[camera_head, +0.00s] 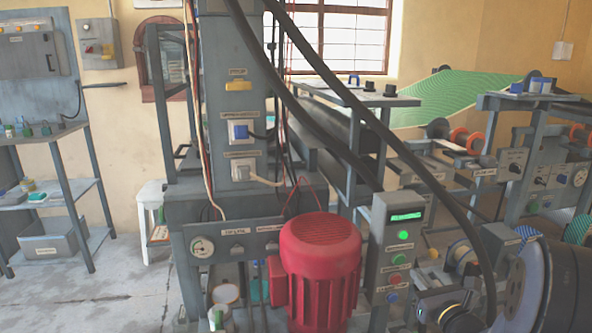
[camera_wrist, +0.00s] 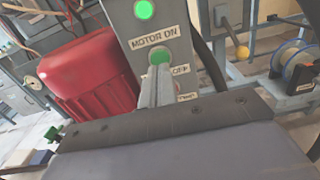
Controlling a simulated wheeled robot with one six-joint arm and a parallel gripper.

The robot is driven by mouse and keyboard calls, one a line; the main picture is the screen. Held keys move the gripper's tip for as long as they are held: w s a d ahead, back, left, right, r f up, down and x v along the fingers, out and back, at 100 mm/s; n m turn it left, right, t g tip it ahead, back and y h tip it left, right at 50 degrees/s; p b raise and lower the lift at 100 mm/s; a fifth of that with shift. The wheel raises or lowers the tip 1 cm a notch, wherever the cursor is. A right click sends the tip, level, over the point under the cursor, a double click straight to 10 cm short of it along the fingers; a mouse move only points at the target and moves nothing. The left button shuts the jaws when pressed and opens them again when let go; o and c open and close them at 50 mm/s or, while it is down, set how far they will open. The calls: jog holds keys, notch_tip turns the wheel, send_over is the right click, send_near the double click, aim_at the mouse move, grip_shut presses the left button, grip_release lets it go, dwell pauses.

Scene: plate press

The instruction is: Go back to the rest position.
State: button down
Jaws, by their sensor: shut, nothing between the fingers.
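My gripper (camera_wrist: 157,76) shows in the wrist view as a narrow pair of grey fingers, closed together with nothing between them. Its tips point at the round green button (camera_wrist: 159,55) under the "MOTOR ON" label. The tips overlap the lower part of the button, and I cannot tell whether they touch it. A lit green lamp (camera_wrist: 144,9) sits above that label. The fingers partly cover the "OFF" label and the controls below it. In the head view the grey control box (camera_head: 390,250) stands upright with a lit green display (camera_head: 405,216). I cannot make out the fingertips there.
A red motor (camera_head: 320,262) stands left of the box and also shows in the wrist view (camera_wrist: 88,72). Thick black hoses cross in front of the press column (camera_head: 237,115). Machinery with reels (camera_head: 460,135) fills the right. Open floor (camera_head: 105,285) lies at left, beside shelves (camera_head: 60,190).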

jog(key=s, duration=0.5)
jog(key=shift+s+d+p, duration=0.2)
jog(key=shift+d+p, duration=0.15)
jog(key=shift+d, duration=0.05)
jog(key=shift+w, duration=0.15)
